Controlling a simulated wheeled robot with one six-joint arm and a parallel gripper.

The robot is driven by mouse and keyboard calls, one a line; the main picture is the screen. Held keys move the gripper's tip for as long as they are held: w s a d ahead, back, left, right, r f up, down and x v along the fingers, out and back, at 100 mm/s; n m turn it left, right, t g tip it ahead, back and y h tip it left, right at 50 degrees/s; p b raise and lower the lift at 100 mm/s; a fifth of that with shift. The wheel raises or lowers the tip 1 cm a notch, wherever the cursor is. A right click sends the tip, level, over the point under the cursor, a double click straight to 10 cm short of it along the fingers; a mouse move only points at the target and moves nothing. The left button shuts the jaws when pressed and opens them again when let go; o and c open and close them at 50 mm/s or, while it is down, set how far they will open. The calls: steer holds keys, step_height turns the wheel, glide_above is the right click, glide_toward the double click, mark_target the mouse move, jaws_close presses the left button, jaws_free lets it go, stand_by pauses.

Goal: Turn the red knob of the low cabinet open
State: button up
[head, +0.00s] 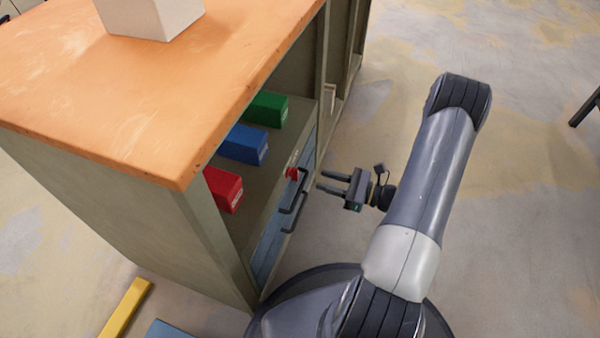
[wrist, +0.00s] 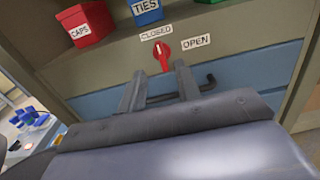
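The low cabinet (head: 213,218) has an orange top and blue drawer fronts on its right side in the head view. Its red knob (head: 292,173) sits above a black bar handle. In the wrist view the red knob (wrist: 162,55) is upright, its upper end toward the CLOSED label (wrist: 156,33); the OPEN label (wrist: 196,42) is to its right. My gripper (head: 325,182) is open and empty, its two fingers apart and pointing at the cabinet front, a short way from the knob. In the wrist view the fingertips (wrist: 157,78) appear just below the knob.
Red (head: 223,189), blue (head: 244,144) and green (head: 267,108) boxes stand on the open shelf above the knob. Black handles (head: 293,205) jut from the drawers close to my gripper. A white box (head: 150,15) stands on top. The floor to the right is mostly clear.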

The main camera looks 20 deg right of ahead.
mark_target(295, 174)
steer(key=b+x, duration=0.2)
steer(key=x, duration=0.6)
jaws_close()
